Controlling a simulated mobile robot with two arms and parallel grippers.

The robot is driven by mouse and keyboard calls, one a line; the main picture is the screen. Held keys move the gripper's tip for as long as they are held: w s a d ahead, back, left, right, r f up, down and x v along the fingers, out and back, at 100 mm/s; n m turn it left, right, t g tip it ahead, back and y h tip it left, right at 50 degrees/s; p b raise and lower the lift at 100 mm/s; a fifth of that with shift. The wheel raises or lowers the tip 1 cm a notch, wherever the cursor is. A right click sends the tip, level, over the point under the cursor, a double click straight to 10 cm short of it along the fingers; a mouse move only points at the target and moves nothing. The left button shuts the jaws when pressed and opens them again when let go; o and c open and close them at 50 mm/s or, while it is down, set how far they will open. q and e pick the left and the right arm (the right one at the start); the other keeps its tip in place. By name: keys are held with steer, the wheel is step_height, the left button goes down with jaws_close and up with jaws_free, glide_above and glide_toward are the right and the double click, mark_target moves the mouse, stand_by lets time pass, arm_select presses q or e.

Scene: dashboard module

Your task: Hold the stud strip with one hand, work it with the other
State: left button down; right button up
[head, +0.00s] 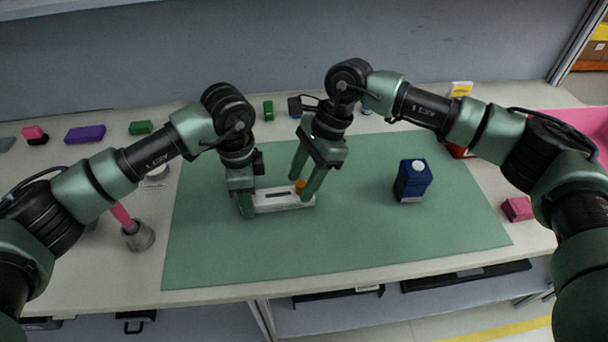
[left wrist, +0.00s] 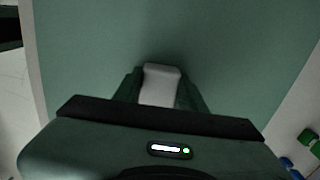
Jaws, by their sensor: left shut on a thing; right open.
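The white stud strip (head: 275,206) lies on the green mat (head: 340,250), with a dark slot in its top and an orange stud (head: 299,186) near its right end. My left gripper (head: 248,205) is shut on the strip's left end. In the left wrist view the strip's white end (left wrist: 160,85) sits between the two dark green fingers (left wrist: 158,100). My right gripper (head: 302,187) points down at the strip's right end, open, with its fingers on either side of the orange stud. I cannot tell whether they touch it.
A dark blue carton (head: 412,182) stands on the mat to the right. A metal cup (head: 139,237) with a pink-handled tool is at the left, off the mat. Small coloured blocks line the back, and a pink block (head: 517,209) lies at the right. The mat's front is clear.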

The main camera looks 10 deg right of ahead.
mark_target(303, 182)
jaws_close()
steer(key=shift+r, duration=0.15)
steer(key=shift+r, duration=3)
arm_select(q)
steer(key=c, duration=0.7)
jaws_free()
steer(key=shift+c, duration=0.2)
step_height(303, 182, up, 12)
